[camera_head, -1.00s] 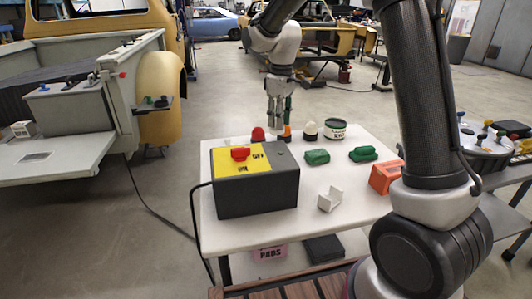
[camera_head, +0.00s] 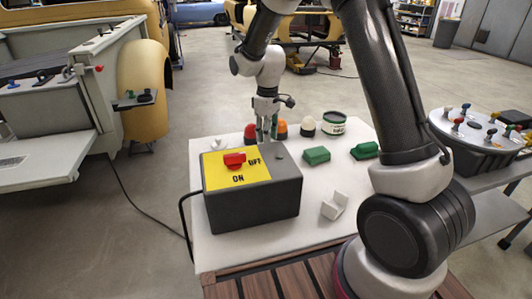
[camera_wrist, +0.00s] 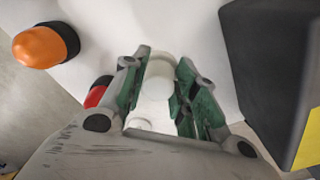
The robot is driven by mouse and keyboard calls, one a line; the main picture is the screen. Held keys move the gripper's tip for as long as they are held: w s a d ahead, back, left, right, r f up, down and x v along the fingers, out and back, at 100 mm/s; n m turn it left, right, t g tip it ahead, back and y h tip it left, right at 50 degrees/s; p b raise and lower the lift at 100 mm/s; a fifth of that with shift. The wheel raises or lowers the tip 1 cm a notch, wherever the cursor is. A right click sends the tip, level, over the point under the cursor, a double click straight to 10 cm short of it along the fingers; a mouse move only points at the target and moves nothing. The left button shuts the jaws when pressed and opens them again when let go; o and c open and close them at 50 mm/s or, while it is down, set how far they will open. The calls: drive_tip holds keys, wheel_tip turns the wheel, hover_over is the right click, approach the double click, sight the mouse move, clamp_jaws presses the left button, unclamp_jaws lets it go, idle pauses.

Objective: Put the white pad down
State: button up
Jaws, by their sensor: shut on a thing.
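My gripper (camera_head: 267,128) points down over the far part of the white table (camera_head: 330,230), behind the black switch box. In the wrist view its green-lined fingers (camera_wrist: 163,72) are shut on a white, rounded piece, the white pad (camera_wrist: 160,66). The pad blends with the white tabletop below, and I cannot tell whether it touches it. In the head view the switch box and fingers hide the pad.
The switch box (camera_head: 255,195) has a yellow top and red knob. Red (camera_head: 250,132) and orange (camera_head: 281,129) domes stand close to the gripper. A white dome (camera_head: 308,126), round tin (camera_head: 334,123), green blocks (camera_head: 316,155) and white bracket (camera_head: 334,205) lie to the right.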

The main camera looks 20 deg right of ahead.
drive_tip(key=shift+f, duration=3.05)
drive_tip(key=shift+f, duration=0.15)
drive_tip(key=o, duration=1)
